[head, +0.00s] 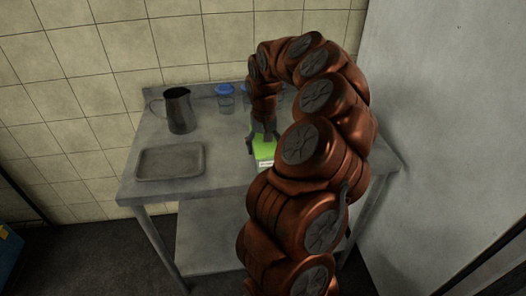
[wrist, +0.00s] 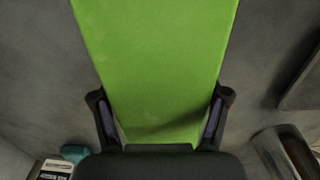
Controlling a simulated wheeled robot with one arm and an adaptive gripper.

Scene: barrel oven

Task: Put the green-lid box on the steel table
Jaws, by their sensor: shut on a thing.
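The green-lid box (head: 264,150) is at the steel table (head: 220,170), right of the table's middle in the head view. My gripper (head: 263,136) points down over it and is shut on it. In the wrist view the green lid of the box (wrist: 158,60) fills the middle, and the fingers of my gripper (wrist: 161,98) press on its two sides. The box looks level and at or very near the tabletop; I cannot tell if it touches. My arm hides part of the table's right side.
A metal pitcher (head: 180,112) stands at the table's back left, with a shallow grey tray (head: 170,163) in front of it. Blue-lidded jars (head: 226,98) stand along the back edge. Bare tabletop lies between the tray and the box. A tiled wall (head: 110,60) is behind.

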